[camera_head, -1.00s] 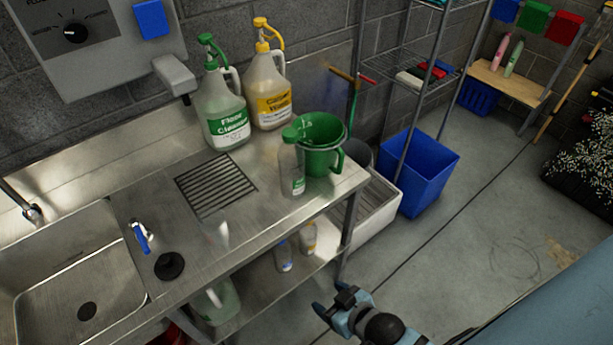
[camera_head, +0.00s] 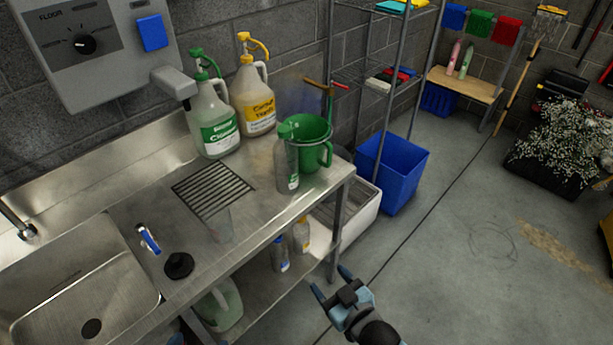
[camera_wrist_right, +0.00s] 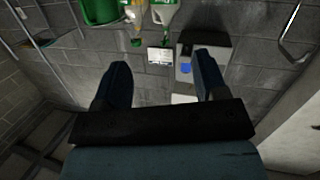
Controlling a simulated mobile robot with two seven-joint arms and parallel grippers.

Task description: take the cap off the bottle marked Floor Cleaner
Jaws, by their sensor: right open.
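The large jug marked Floor Cleaner (camera_head: 217,125) stands upright at the back of the steel counter, with a green label and a green pump top (camera_head: 203,62). In the right wrist view it appears upside down at the top edge (camera_wrist_right: 166,14). A smaller, clear bottle with a green cap (camera_head: 285,165) stands near the counter's right end, in front of a green pitcher (camera_head: 312,138); its label is too small to read. My right gripper (camera_head: 332,281) is open and empty, beyond the counter's front right edge and apart from both bottles. My left gripper is out of view.
A yellow-topped jug (camera_head: 255,100) stands just right of the Floor Cleaner jug. A drain grate (camera_head: 212,188), a clear cup (camera_head: 220,225) and a sink (camera_head: 75,285) share the counter. Shelving and a blue bin (camera_head: 395,175) stand to the right.

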